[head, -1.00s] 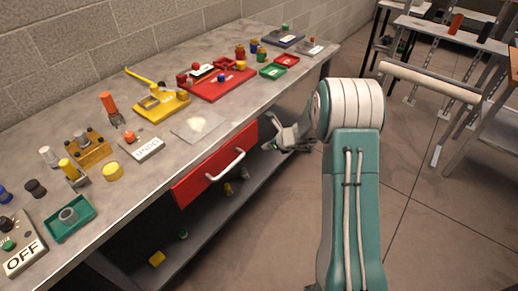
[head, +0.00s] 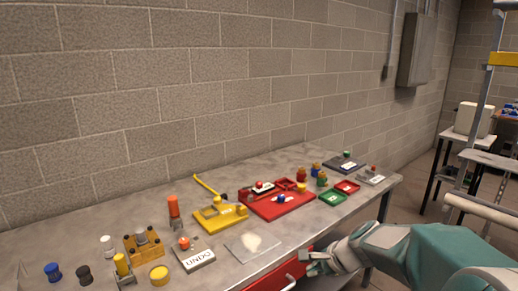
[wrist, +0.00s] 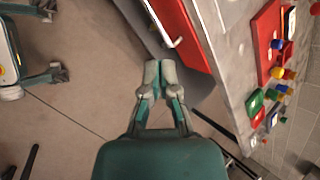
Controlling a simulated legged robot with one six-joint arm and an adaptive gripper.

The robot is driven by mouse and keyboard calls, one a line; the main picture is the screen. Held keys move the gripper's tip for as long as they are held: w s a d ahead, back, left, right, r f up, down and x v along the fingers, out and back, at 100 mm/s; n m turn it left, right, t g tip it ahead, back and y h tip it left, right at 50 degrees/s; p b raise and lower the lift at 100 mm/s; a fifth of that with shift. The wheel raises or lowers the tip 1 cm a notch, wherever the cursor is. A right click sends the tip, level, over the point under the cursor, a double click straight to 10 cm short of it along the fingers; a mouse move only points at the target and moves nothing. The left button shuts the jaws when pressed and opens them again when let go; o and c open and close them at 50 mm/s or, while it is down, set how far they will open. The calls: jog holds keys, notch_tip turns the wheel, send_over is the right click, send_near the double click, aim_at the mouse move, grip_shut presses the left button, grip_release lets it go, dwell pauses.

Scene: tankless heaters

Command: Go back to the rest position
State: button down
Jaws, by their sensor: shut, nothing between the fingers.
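My gripper (head: 318,262) is at the front edge of the workbench, close to the red drawer (head: 280,272), in the head view. In the wrist view my gripper (wrist: 159,76) points past the bench front, with its two fingers together and nothing between them. The red drawer (wrist: 180,25) and its pale handle (wrist: 168,22) lie just beyond the fingertips there. From these views I cannot tell whether the gripper touches the drawer. My teal arm comes in from the lower right of the head view.
The grey workbench (head: 100,240) holds a red tray (head: 275,207), a yellow clamp fixture (head: 220,216), a green bin (head: 332,197), an UNDO box (head: 195,257) and several coloured knobs. A block wall stands behind. Open floor (wrist: 75,110) lies left of the gripper in the wrist view.

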jog(key=s+d+r+n+h, duration=0.1)
jog(key=s+r+n+h, duration=0.1)
jog(key=s+n, duration=0.5)
jog(key=s+d+r+n+h, duration=0.1)
jog(key=s+r+n+h, duration=0.2)
jog(key=s, duration=1.4)
jog(key=shift+s+r+n, duration=0.15)
jog(key=shift+r+n, duration=1.1)
jog(key=shift+n, duration=1.55)
